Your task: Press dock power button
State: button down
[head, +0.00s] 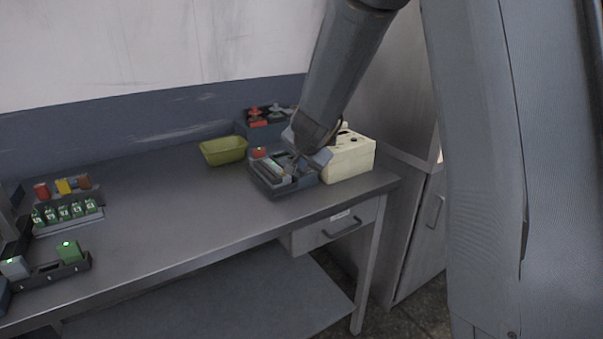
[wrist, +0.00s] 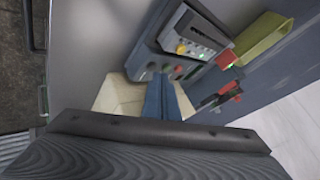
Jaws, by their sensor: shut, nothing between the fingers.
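A dark grey dock (head: 272,188) sits near the right end of the workbench. In the wrist view the dock (wrist: 165,48) carries a lighter grey panel with a yellow-orange round part (wrist: 181,48) and a small green light; several dark round spots line its nearer side. I cannot tell which of these is the power button. My gripper (head: 297,163) is shut and empty, pointing down over the right part of the dock. In the wrist view its fingertips (wrist: 160,78) lie close to the dock's edge; contact is unclear. The gripper hides part of the dock in the head view.
A cream box (head: 350,160) stands directly right of the dock. A yellow-green bin (head: 223,151) is at its left, and a blue-grey holder (head: 258,129) with red parts is behind. Green-lit modules (head: 69,252) and spools stand far left. The bench middle is clear.

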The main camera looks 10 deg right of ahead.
jog(key=shift+f+b, duration=0.4)
jog(key=shift+f, duration=0.05)
dwell(0.3)
jog(key=shift+r, duration=0.15)
jog(key=shift+r+p, duration=0.8)
jog(key=shift+p, duration=0.35)
notch_tip(320, 180, up, 6)
jog(key=p, duration=0.7)
